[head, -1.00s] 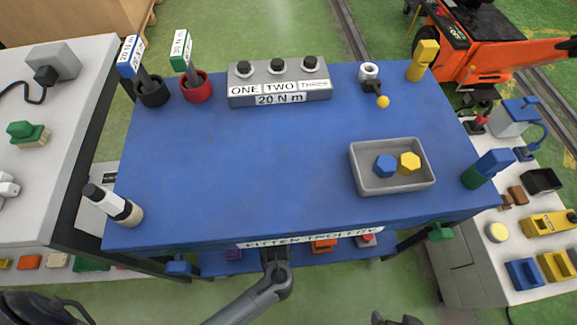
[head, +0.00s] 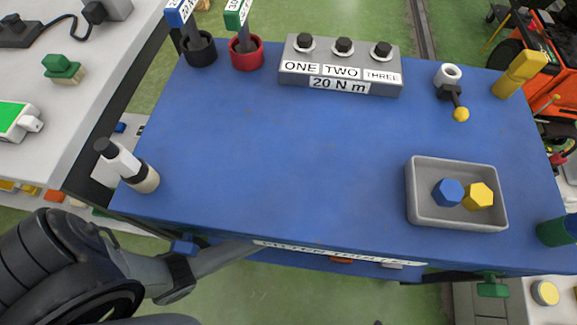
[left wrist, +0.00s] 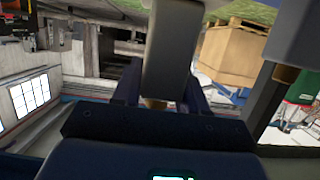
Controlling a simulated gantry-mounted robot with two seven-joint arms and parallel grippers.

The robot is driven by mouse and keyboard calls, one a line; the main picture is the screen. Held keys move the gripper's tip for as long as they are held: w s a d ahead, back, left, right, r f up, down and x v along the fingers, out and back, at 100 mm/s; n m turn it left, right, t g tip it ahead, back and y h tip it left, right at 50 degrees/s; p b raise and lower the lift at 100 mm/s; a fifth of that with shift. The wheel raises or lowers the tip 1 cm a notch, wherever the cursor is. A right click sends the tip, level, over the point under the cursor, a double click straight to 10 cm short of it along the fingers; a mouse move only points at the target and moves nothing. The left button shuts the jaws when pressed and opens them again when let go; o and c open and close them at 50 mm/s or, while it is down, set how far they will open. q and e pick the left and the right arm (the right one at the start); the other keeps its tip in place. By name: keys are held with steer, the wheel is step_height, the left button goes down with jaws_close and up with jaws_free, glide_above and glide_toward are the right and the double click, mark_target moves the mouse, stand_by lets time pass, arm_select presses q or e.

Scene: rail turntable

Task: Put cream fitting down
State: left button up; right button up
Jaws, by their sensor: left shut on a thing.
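In the left wrist view my left gripper (left wrist: 160,98) is shut, with a small tan-cream patch between its dark fingers. I take this to be the cream fitting (left wrist: 155,103); most of it is hidden by the fingers and the grey block in front. In the head view my left arm comes in at the lower left and its far end is hidden at the table's front edge. A grey tray (head: 458,221) on the blue table (head: 290,160) holds a blue hex fitting (head: 447,192) and a yellow hex fitting (head: 479,196), side by side. My right gripper is not in view.
A grey block labelled ONE, TWO, THREE (head: 340,67), a black cup (head: 200,52) and a red cup (head: 246,56) stand along the back. The table's middle is clear.

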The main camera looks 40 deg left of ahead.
arm_select(q)
steer(key=shift+w+a+f, duration=0.25)
steer(key=shift+a+f, duration=0.05)
steer(key=shift+a, duration=0.15)
steer(key=shift+f+b, duration=1.6)
steer(key=shift+f, duration=0.35)
steer(key=shift+f, duration=0.15)
steer(key=o, duration=1.3)
steer(key=shift+c, duration=0.2)
